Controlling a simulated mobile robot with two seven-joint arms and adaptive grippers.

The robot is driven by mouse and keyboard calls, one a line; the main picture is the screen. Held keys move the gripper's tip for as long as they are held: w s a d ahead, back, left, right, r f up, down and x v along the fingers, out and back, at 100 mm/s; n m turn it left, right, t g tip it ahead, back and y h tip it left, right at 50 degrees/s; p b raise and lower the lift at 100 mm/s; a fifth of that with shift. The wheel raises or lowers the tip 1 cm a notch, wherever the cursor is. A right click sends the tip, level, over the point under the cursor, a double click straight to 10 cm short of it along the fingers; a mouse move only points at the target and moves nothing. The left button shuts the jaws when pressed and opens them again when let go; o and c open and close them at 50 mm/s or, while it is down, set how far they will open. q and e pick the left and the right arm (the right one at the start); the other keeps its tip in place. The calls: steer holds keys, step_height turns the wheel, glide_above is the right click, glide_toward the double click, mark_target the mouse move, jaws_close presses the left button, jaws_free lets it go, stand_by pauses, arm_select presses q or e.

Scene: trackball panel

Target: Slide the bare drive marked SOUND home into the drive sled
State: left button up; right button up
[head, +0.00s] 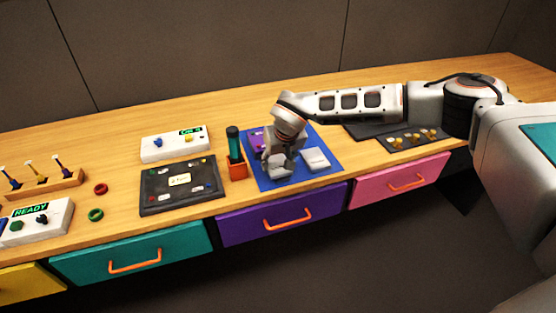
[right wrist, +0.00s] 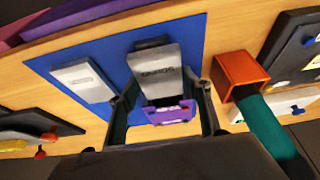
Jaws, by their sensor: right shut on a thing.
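The bare grey drive marked SOUND (right wrist: 157,72) lies between the fingers of my right gripper (right wrist: 165,100), which is shut on it. In the head view my right gripper (head: 282,158) is over the blue mat, pointing down, and partly covers the drive. The purple drive sled (right wrist: 168,113) is at the drive's lower end in the right wrist view. It shows left of the gripper in the head view (head: 257,142). The drive's end overlaps the sled in the picture; I cannot tell how far it is inside. My left gripper is not in view.
A second grey drive (head: 315,159) lies on the blue mat (head: 328,179). An orange holder (head: 237,171) with a green-handled tool (head: 233,143) stands left of the mat. A dark panel (head: 153,196) lies farther left. Dark trays with knobs (head: 397,142) lie to the right.

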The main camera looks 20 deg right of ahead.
stand_by(0.4)
steer(key=shift+w, duration=0.55)
stand_by(1.0)
steer(key=shift+w+a+b, duration=0.1)
steer(key=shift+w+b, duration=0.5)
steer(key=shift+w, duration=1.15)
stand_by(1.0)
steer(key=o, duration=1.5)
steer(key=shift+c, duration=0.2)
